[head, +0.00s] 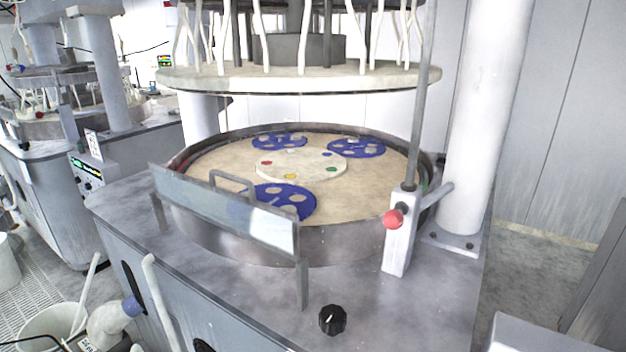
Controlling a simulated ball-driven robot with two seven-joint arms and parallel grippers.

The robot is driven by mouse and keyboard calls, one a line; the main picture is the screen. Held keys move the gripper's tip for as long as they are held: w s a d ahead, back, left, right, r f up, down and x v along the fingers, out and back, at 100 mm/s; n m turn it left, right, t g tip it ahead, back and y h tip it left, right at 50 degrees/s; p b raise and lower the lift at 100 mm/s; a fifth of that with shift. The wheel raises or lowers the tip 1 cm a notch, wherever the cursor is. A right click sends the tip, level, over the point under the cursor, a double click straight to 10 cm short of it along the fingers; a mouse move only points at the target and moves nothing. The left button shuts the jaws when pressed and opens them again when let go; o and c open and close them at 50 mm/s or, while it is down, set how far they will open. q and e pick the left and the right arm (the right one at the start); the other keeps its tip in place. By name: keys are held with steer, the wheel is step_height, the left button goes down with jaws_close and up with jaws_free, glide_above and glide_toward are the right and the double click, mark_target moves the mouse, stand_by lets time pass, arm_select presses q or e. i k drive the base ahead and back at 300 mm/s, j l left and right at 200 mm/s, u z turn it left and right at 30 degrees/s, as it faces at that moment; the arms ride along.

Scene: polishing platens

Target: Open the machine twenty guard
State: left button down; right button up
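A polishing machine (400,310) fills the middle of the head view. Its guard (225,208) is a flat grey panel with a loop handle (232,181) on its top edge. The guard stands on short legs across the front of the round platen basin, hiding part of the basin's rim and one blue carrier. I see no number on this machine, so I cannot tell whether it is machine twenty. Neither of my grippers is in view.
The upper plate (300,78) hangs raised above the platen (225,160). A red-knobbed lever (393,218) stands right of the basin, and a black knob (332,320) sits on the front deck. Another machine (45,190) stands left. A white bucket (45,325) is at lower left.

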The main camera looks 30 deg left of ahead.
mark_target(252, 201)
steer(key=k+j+u, duration=0.15)
steer(key=u, duration=1.2)
